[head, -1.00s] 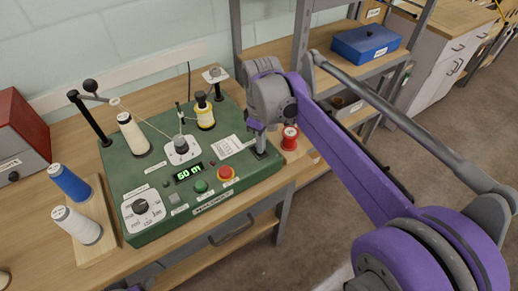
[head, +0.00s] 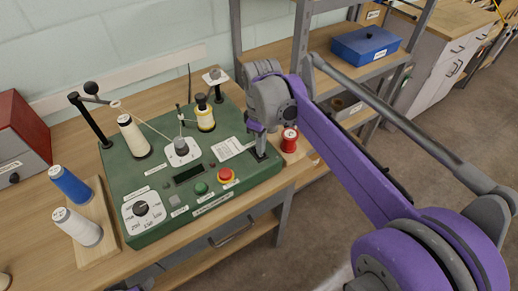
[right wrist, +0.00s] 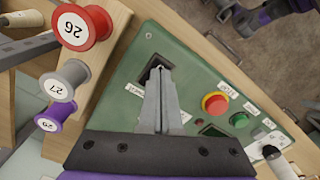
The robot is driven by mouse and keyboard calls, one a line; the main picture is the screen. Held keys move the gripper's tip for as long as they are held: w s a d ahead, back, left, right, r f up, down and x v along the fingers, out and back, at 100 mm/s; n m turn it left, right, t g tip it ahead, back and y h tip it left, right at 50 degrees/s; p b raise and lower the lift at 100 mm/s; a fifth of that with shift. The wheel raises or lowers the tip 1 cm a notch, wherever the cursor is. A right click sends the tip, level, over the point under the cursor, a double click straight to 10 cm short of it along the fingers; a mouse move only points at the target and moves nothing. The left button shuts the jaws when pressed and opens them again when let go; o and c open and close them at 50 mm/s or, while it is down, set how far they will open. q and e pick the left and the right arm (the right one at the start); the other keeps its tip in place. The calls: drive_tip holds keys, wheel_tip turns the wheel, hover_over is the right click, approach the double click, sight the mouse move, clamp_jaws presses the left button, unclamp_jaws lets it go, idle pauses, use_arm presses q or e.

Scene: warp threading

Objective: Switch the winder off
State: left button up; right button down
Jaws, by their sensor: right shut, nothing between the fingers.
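The winder (head: 150,180) is a green box on the bench with a dark display (head: 188,174), a green button (head: 201,188), a red button (head: 226,175) and a dial (head: 140,208). My right gripper (head: 261,154) is shut and empty, pointing down at the winder's right end. In the right wrist view its fingertips (right wrist: 159,72) are at a black-framed switch (right wrist: 150,62) on the green panel and hide part of it. I cannot tell whether they touch. A dark and purple part of my left arm shows at the top right of the right wrist view; its jaw is unclear.
Spools numbered 26 (right wrist: 82,27), 27 (right wrist: 64,82) and 29 (right wrist: 54,118) stand beside the right gripper. Blue (head: 70,184) and white (head: 78,228) spools stand left of the winder. A shelf with a blue box (head: 365,43) is at the back right.

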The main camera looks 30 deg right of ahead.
use_arm(q)
drive_tip(key=r+p, duration=0.1)
drive_tip(key=r, duration=0.1)
drive_tip(key=w+r+p, duration=0.1)
drive_tip(key=r+p, duration=0.1)
drive_tip(key=shift+w+r, duration=0.2)
drive_tip(key=shift+r, duration=0.2)
use_arm(e)
wheel_tip(320, 180, up, 6)
drive_tip(key=shift+f, duration=0.1)
drive_tip(key=shift+s, duration=0.1)
drive_tip(key=s+a+f+m+t, duration=0.2)
drive_tip(key=s+a+f+m, duration=0.1)
drive_tip(key=s+f, duration=0.2)
drive_tip(key=s+a+f+m+t, duration=0.3)
drive_tip(key=s+f, duration=0.3)
drive_tip(key=s, duration=0.4)
drive_tip(key=shift+a+f+m, duration=0.15)
drive_tip(key=shift+a+m, duration=0.2)
drive_tip(key=shift+m, duration=0.15)
drive_tip(key=shift+s, duration=0.1)
